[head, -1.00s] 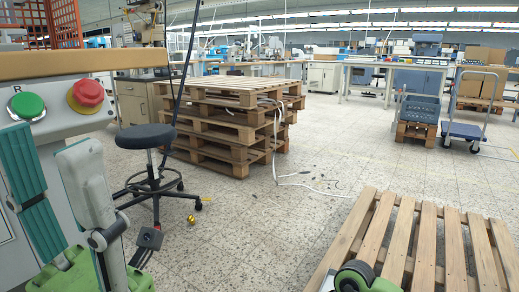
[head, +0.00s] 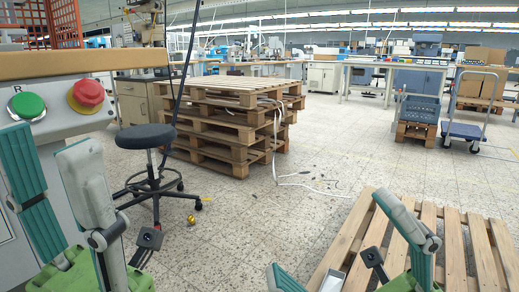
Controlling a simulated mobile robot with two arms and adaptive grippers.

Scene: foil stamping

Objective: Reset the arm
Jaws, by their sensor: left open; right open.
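My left gripper (head: 48,150) is at the left edge of the head view. Its two teal and grey fingers point up and stand apart, with nothing between them. It is in front of the machine panel with a green button (head: 26,105) and a red button (head: 86,95). My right gripper (head: 332,235) is at the bottom right. Its fingers are spread wide and empty, in front of the low wooden pallet (head: 427,225). Its lower part is cut off by the frame.
A black stool (head: 146,137) stands left of centre. A stack of wooden pallets (head: 230,130) stands behind it, with a white cable (head: 305,186) on the floor. A blue crate (head: 420,108) and a trolley (head: 464,131) are at the right. The tiled floor between is mostly clear.

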